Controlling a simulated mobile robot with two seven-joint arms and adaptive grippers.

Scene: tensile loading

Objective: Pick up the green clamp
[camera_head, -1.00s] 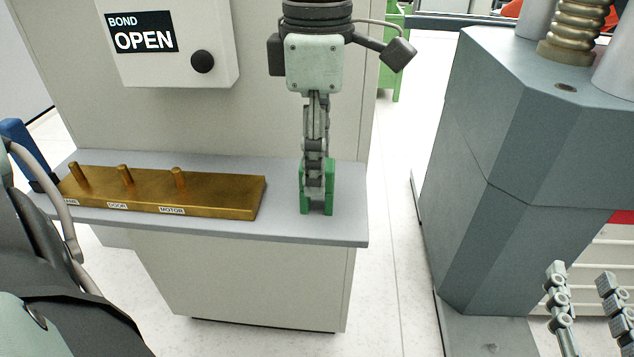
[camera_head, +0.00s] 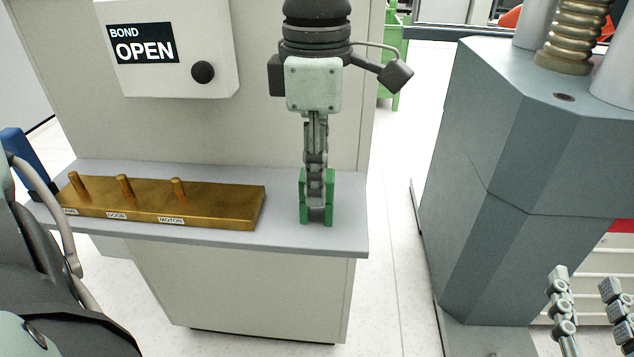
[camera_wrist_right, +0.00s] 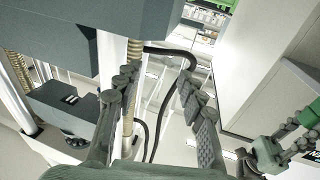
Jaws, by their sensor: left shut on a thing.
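The green clamp (camera_head: 329,203) stands upright near the right end of the grey shelf in the head view. My left gripper (camera_head: 316,200) points down over it from above, its fingers shut on the clamp and hiding its middle. The clamp's base appears at shelf level; I cannot tell whether it touches. My right gripper (camera_head: 588,312) is at the bottom right of the head view, away from the clamp. In the right wrist view its fingers (camera_wrist_right: 158,100) are spread apart with nothing between them.
A brass block (camera_head: 215,205) with several pegs and labels lies on the shelf (camera_head: 350,235), left of the clamp. Behind is a cabinet with a "BOND OPEN" box (camera_head: 215,70). A large grey machine (camera_head: 520,180) stands right, across a floor gap. A blue object (camera_head: 22,155) stands far left.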

